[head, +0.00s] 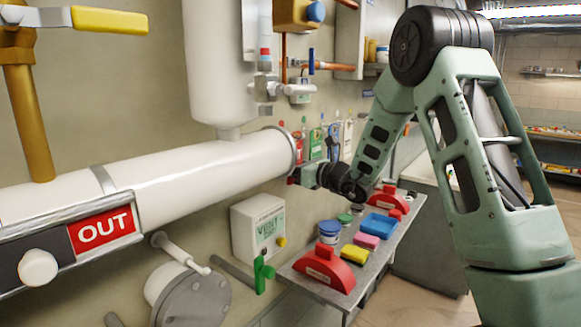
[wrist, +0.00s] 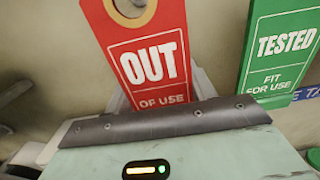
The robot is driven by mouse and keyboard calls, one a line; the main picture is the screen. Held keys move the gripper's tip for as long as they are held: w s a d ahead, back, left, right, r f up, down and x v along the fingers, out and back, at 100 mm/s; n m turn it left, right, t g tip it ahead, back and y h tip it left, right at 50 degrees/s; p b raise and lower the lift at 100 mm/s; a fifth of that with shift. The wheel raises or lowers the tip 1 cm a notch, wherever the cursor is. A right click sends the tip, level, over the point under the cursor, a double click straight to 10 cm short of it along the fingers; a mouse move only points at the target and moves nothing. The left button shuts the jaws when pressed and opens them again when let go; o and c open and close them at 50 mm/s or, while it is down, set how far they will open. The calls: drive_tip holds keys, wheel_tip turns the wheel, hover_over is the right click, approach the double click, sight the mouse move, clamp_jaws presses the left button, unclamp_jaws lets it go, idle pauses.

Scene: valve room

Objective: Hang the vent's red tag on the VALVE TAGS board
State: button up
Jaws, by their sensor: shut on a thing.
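The red tag (wrist: 148,88) reads OUT OF USE and stands upright in the wrist view, its eyelet at the top edge. My gripper (head: 300,177) is shut on its lower part; the fingertips are mostly hidden in the wrist view. In the head view the red tag (head: 298,150) shows just above my gripper, beyond the white pipe's end. It is beside a green tag (head: 316,144) on the wall, which reads TESTED, FIT FOR USE in the wrist view (wrist: 282,48). Whether the eyelet is on a peg cannot be told.
The white pipe (head: 215,166) runs close to my gripper's left. Blue (head: 334,143) and white (head: 348,136) tags hang farther right. The VENT box (head: 259,228) is on the wall.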

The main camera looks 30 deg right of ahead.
drive_tip(key=o, duration=1)
drive_tip(key=shift+f, duration=0.1)
drive_tip(key=shift+o, duration=0.2)
drive_tip(key=shift+a, duration=0.1)
drive_tip(key=b+v, duration=0.6)
drive_tip(key=v, duration=1.1)
drive_tip(key=shift+s+d+b, duration=0.2)
drive_tip(key=shift+d+b, duration=0.05)
drive_tip(key=shift+b, duration=0.15)
